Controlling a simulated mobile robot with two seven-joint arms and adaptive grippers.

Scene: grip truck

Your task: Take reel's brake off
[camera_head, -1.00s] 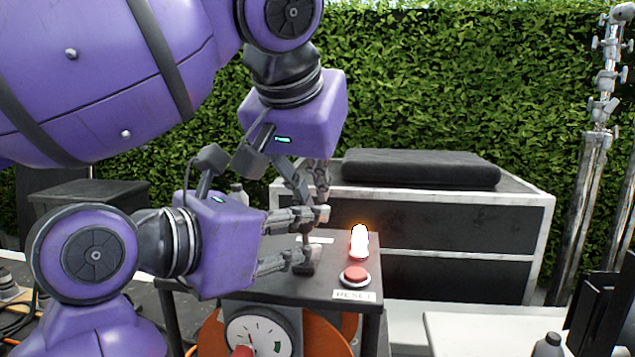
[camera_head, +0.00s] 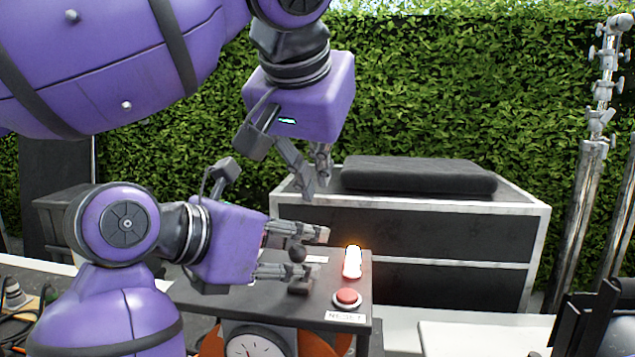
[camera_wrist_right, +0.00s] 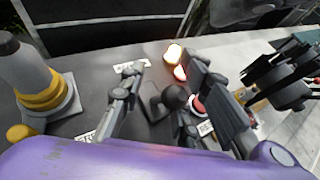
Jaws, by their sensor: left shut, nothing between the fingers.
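A short lever with a dark round knob (camera_head: 298,251) stands on the dark top of the reel's console (camera_head: 215,298). My right gripper (camera_head: 321,253) reaches in from the left, low over the console, with fingers apart on either side of the knob. In the right wrist view the knob (camera_wrist_right: 175,97) shows between the spread fingers, nearer the right one. I cannot tell whether a finger touches it. My left gripper (camera_head: 316,190) hangs above, pointing down, shut and empty. The orange reel (camera_head: 335,345) shows below the console top, mostly hidden.
A glowing lamp (camera_head: 353,262) and a red button (camera_head: 347,297) with a RESET label sit right of the lever. A round gauge (camera_head: 256,345) is on the console's front. A grey and yellow post (camera_wrist_right: 45,85) shows at left in the wrist view. A black case (camera_head: 415,225) stands behind.

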